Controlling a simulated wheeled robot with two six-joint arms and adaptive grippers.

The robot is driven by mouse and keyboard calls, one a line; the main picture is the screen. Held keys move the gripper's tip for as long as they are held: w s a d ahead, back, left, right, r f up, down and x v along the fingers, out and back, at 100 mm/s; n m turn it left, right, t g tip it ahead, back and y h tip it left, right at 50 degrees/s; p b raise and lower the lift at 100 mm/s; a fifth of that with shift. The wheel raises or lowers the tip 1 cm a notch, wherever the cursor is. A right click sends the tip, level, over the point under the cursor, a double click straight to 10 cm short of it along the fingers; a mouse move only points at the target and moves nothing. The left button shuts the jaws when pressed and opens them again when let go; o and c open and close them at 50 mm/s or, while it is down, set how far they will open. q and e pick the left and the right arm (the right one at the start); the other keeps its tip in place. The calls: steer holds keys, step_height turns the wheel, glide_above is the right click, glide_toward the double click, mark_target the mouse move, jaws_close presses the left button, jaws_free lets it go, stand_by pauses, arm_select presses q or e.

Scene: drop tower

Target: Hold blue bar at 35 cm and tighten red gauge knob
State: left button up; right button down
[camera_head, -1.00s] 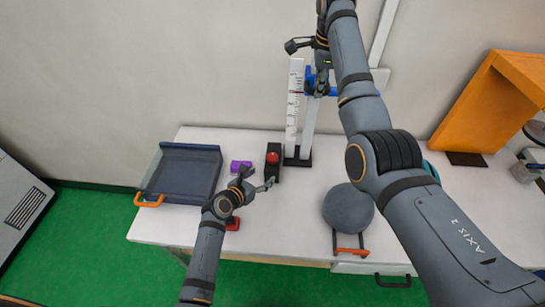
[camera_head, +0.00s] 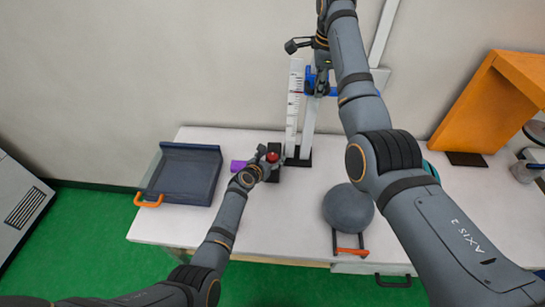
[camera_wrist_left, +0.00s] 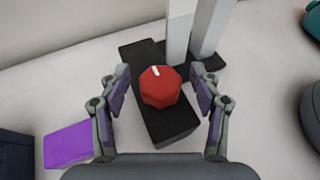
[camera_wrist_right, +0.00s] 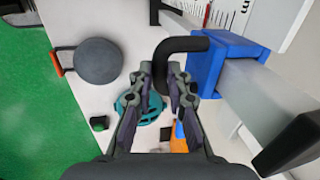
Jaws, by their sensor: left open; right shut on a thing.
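The red knob (camera_head: 272,157) sits on a black block at the foot of the tower. In the left wrist view the knob (camera_wrist_left: 160,88) has a white mark on its top. My left gripper (camera_wrist_left: 160,74) is open, with a finger on either side of the knob and visible gaps. The blue bar (camera_head: 347,95) is up on the tower's post, beside the white scale (camera_head: 293,112). In the right wrist view its blue block (camera_wrist_right: 222,62) carries a bent black handle (camera_wrist_right: 180,44). My right gripper (camera_wrist_right: 160,82) is shut on this handle. The height reading is not legible.
A dark tray (camera_head: 182,175) with an orange handle is on the table's left, and a purple block (camera_head: 238,166) lies beside my left gripper. An orange panel (camera_head: 490,100) stands at the right.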

arm_select(q)
steer(key=shift+w+d+f, duration=0.1)
steer(key=shift+w, duration=0.1)
steer(key=c, duration=1.2)
steer(key=shift+o, duration=0.2)
steer(key=shift+f+m+g+h, duration=0.1)
steer(key=shift+m+g+h, duration=0.5)
steer(key=shift+m+h, duration=0.45)
steer(key=shift+m+g+h, duration=1.7)
steer(key=shift+m+h, duration=0.15)
steer(key=shift+m, duration=0.2)
